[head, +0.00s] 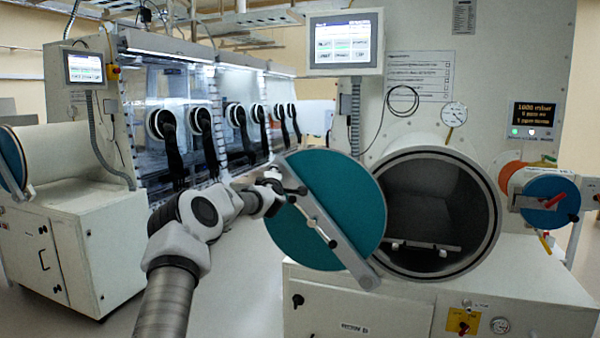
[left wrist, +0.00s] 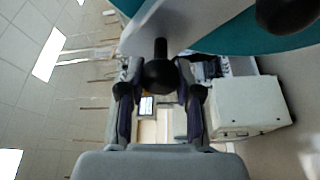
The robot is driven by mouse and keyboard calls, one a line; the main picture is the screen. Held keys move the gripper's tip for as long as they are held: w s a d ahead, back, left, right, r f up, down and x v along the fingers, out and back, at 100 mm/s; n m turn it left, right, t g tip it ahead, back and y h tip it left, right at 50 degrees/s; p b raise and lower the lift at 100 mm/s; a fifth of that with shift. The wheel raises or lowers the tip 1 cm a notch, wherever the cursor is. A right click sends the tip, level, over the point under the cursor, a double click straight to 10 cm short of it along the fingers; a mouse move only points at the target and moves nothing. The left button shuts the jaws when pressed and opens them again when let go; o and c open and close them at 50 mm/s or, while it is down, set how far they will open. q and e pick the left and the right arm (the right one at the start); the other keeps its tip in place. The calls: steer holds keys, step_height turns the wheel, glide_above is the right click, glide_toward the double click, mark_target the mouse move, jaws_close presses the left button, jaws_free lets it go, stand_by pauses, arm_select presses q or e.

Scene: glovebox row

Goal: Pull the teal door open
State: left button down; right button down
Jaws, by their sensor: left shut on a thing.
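The round teal door (head: 350,190) stands swung open to the left of the dark round chamber opening (head: 440,205). A grey bar (head: 318,215) crosses its face, with dark knobs along it. My left gripper (head: 288,189) is at the upper left end of this bar. In the left wrist view, my left gripper (left wrist: 160,85) is shut on a black knob (left wrist: 160,72) on a short dark stem, with the teal door (left wrist: 235,35) beyond it. My right gripper is in neither view.
A flat tray (head: 425,246) lies inside the chamber. A white cabinet (head: 400,310) stands below it. A glovebox row with black gloves (head: 170,145) runs along the back left. A smaller blue door (head: 552,202) is at the right. Open floor (head: 245,290) lies left of the cabinet.

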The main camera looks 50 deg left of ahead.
arm_select(q)
steer(key=s+a+f+n+h+b, duration=0.1)
steer(key=s+a+f+n+b, duration=0.2)
steer(key=a+f, duration=0.4)
step_height(320, 180, down, 4)
steer(key=shift+s+a+f+g+b, duration=0.1)
steer(key=shift+s+a+g+b, duration=0.3)
steer(key=shift+s+b, duration=0.55)
steer(key=shift+w+d, duration=0.1)
steer(key=c, duration=0.8)
jaws_free()
steer(key=shift+w, duration=0.1)
steer(key=v, duration=0.7)
steer(key=shift+d, duration=0.25)
